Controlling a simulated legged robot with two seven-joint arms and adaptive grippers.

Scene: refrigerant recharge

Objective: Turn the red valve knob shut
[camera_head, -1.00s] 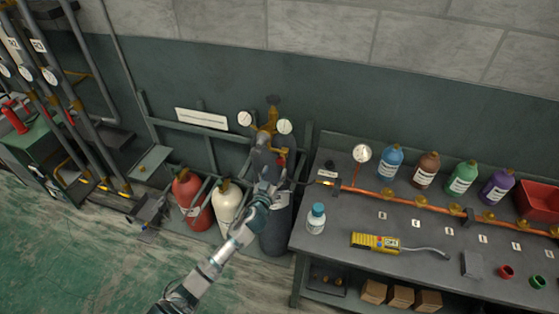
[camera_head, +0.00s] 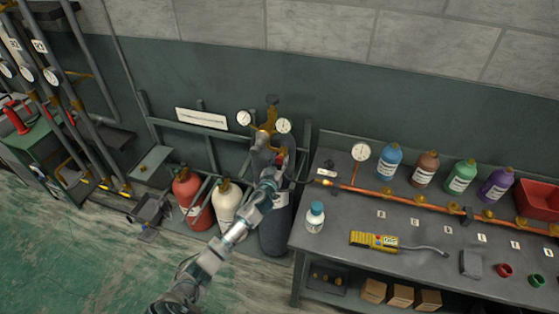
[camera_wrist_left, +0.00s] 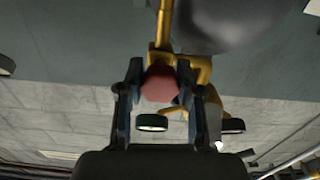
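The red valve knob (camera_wrist_left: 160,84) sits on the brass fitting (camera_wrist_left: 202,68) in the left wrist view. My left gripper (camera_wrist_left: 160,75) has one finger on each side of the knob, and both fingers appear to press against it. In the head view the gripper (camera_head: 266,152) is at the brass manifold (camera_head: 267,126) above the dark grey cylinder (camera_head: 275,228). It hides most of the knob there; only a small red patch shows beside it. My right gripper is in neither view.
Two gauges (camera_head: 244,118) flank the manifold. A red cylinder (camera_head: 190,192) and a cream cylinder (camera_head: 227,205) stand left of the arm. The workbench (camera_head: 345,205) at right carries a copper pipe (camera_head: 390,197), bottles and a yellow detector (camera_head: 374,241).

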